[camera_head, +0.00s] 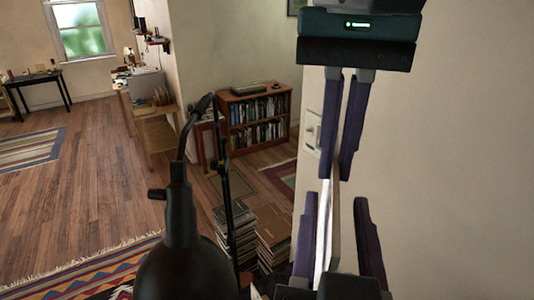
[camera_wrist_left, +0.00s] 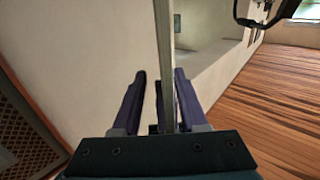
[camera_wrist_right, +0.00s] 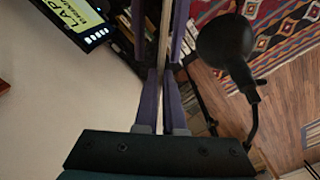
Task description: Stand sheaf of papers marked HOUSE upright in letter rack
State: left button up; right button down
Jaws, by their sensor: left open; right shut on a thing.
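A thin pale sheaf (camera_head: 333,235) is seen edge-on in the head view, upright between my two grippers. Its HOUSE mark is not visible. My right gripper (camera_head: 337,178), the upper one, is shut on the sheaf's upper part. My left gripper (camera_head: 335,198), the lower one, is open, with one finger on each side of the sheaf's lower part. The sheaf's edge also runs between the open fingers in the left wrist view (camera_wrist_left: 163,45) and between both grippers' fingers in the right wrist view (camera_wrist_right: 166,35). I cannot clearly make out the letter rack.
A black lamp (camera_head: 190,265) stands close at the front, left of the grippers. Stacks of books (camera_head: 270,235) lie on the floor behind it. A bookcase (camera_head: 255,120) stands farther back. A pale wall (camera_head: 450,180) is on the right.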

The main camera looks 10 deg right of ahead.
pick_arm(q)
grip_shut()
jog(key=shift+s+d, duration=0.1)
pick_arm(e)
jog(key=shift+a, duration=0.1)
jog(key=c, duration=0.9)
grip_release()
